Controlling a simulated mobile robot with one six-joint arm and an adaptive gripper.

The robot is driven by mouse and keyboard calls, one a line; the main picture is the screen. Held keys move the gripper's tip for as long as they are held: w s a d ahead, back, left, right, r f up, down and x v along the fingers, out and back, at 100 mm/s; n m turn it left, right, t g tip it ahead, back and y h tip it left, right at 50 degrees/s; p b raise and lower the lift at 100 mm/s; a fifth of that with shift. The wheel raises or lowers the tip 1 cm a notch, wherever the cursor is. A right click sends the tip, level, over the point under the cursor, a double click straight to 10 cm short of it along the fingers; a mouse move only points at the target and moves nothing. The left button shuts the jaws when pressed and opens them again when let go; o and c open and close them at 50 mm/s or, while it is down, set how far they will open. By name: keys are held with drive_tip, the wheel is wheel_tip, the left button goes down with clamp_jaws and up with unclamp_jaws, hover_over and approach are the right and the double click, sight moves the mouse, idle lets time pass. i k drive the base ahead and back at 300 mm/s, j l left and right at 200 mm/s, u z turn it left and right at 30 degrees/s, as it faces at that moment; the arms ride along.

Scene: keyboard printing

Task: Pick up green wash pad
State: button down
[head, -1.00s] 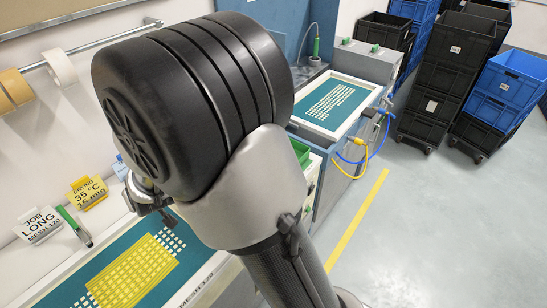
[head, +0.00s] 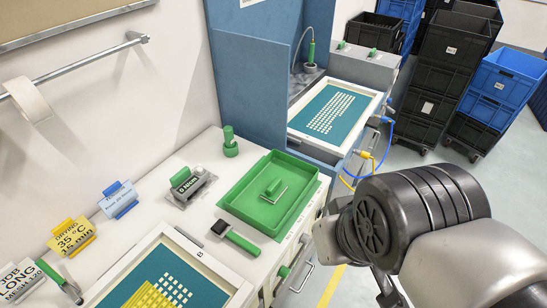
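A green pad with a raised grip and a pale edge (head: 274,190) lies inside a shallow green tray (head: 236,203) on the white bench; it looks like the wash pad. Nothing touches it from above. My arm is at the lower right, off the bench's front side. A dark part that looks like my gripper (head: 387,288) shows below the black joint, well right of the tray and apart from the pad. The joint and arm link cover most of it, so its fingers cannot be made out.
A green-handled tool (head: 236,240) lies left of the tray, near the screen frame (head: 213,268). A small labelled device (head: 190,186) and a green upright object (head: 230,141) stand behind. A blue cabinet (head: 252,75) rises at the back. Floor at right holds stacked crates (head: 437,105).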

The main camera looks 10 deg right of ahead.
sight(276, 188)
drive_tip(key=i+l+u, duration=0.2)
drive_tip(key=i+l, duration=0.25)
drive_tip(key=i+l+u, duration=0.15)
drive_tip(key=i+l, duration=0.2)
drive_tip(key=l, duration=0.2)
